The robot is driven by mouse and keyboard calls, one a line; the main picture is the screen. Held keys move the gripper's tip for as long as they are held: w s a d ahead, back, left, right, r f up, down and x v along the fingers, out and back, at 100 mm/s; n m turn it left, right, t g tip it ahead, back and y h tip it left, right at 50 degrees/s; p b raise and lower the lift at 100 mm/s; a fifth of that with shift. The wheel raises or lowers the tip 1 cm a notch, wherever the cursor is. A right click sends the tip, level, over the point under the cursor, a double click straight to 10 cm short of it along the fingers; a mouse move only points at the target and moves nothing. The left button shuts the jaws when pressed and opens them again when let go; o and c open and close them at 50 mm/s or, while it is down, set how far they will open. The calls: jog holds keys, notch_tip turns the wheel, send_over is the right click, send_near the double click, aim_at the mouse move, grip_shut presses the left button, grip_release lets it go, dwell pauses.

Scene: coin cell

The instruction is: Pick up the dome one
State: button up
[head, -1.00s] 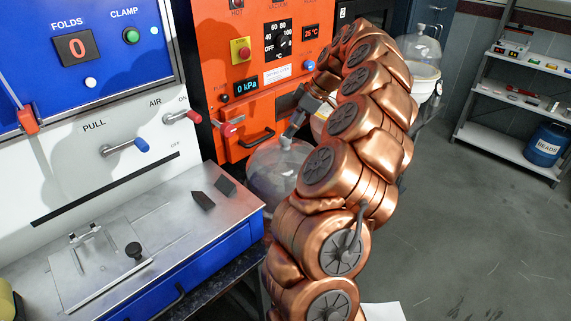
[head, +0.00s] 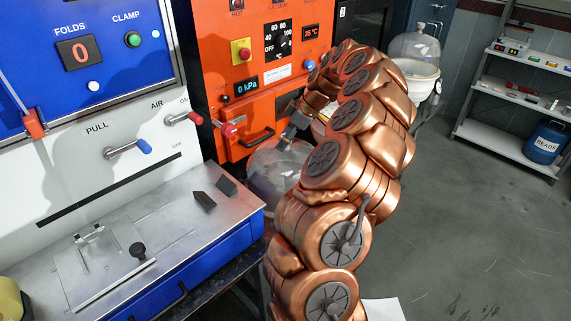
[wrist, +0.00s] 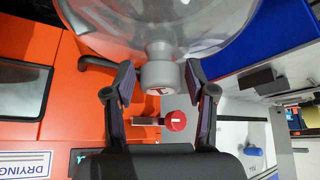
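A clear glass dome (head: 277,170) stands in front of the orange oven, partly hidden behind my arm. In the wrist view the dome (wrist: 160,22) fills the top, with its pale round knob (wrist: 158,76) pointing toward me. My gripper (wrist: 159,82) is open, one finger on each side of the knob, with a visible gap on both sides. In the head view my gripper (head: 290,134) is just above the dome and covers most of the knob.
The orange oven (head: 230,100) with a dark handle and a red-tipped lever (head: 230,130) stands close behind. A blue and white press (head: 90,130) is at left. Another glass dome (head: 417,48) stands on a pale vessel behind my arm. A shelf (head: 510,125) is at right.

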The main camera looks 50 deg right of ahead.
grip_shut()
